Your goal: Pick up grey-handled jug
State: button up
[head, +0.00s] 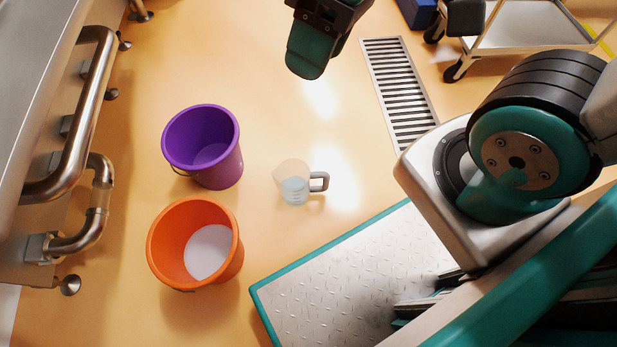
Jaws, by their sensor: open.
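The grey-handled jug (292,186) is a small clear measuring jug with white markings. It stands on the orange floor near the middle of the head view, with its grey handle pointing right. What shows of my gripper (307,55) is a black and dark teal end reaching in from the top edge, above the jug in the picture and well apart from it. Only part of it is in frame, and nothing is seen held in it.
A purple bucket (203,147) and an orange bucket (190,215) holding white powder stand left of the jug. Steel pipework (75,140) runs along the left. A floor drain (398,90) and a wheeled trolley (515,28) are at upper right. Floor around the jug is clear.

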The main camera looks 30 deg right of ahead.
aim_at(292, 176)
jog(key=u, duration=0.1)
jog(key=k, duration=0.95)
jog(key=u, duration=0.85)
